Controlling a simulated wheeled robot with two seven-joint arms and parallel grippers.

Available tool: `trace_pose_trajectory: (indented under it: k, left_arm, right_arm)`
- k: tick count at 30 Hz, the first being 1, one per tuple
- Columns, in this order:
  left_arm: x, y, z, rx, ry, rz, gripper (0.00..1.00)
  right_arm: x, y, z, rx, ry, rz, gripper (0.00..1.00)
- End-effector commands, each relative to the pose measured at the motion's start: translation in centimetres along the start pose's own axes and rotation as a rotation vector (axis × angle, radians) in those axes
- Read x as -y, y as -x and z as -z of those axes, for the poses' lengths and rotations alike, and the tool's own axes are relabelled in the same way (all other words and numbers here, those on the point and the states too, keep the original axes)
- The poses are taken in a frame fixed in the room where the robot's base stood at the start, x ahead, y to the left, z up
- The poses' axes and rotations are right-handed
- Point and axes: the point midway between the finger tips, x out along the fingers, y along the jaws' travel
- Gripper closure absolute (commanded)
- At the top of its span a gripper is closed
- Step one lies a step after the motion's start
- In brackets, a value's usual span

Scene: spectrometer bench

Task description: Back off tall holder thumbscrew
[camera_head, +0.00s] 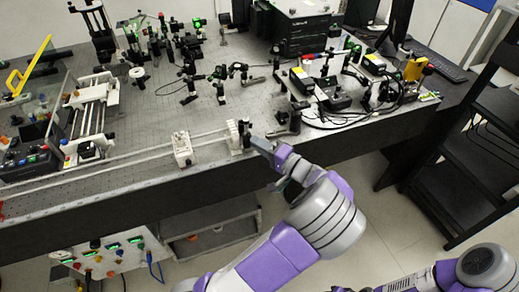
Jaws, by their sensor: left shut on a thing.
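The white holder (232,137) stands upright at the right end of the pale rail, near the front edge of the bench, and looks like the tall holder. A small dark part (247,130) shows on its right side, likely around the thumbscrew. My left gripper (254,143) reaches in from the front right with its tips against this side. It is shut on the thumbscrew, which is too small and too covered by the tips to make out. My right gripper is out of view; only part of that arm shows at bottom right.
A second white holder (182,149) stands left on the same rail (130,161). A dark post mount (289,121) stands close to the right of my left gripper. Optics posts (220,82) and cables crowd the back. Bare bench top (150,120) lies behind the rail.

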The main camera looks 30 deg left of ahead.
Motion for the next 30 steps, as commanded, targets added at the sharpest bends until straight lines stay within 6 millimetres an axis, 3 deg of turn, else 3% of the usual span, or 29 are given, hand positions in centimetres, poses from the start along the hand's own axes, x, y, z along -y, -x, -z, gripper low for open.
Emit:
trace_pose_trajectory:
  k: [12, 30]
  left_arm:
    - [-0.2, 0.1, 0.0, -0.001, 0.221, -0.004, 1.0]
    - [-0.1, 0.1, 0.0, -0.001, 0.261, -0.003, 1.0]
  right_arm:
    - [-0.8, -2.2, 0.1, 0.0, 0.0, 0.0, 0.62]
    - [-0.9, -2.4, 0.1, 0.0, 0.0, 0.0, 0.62]
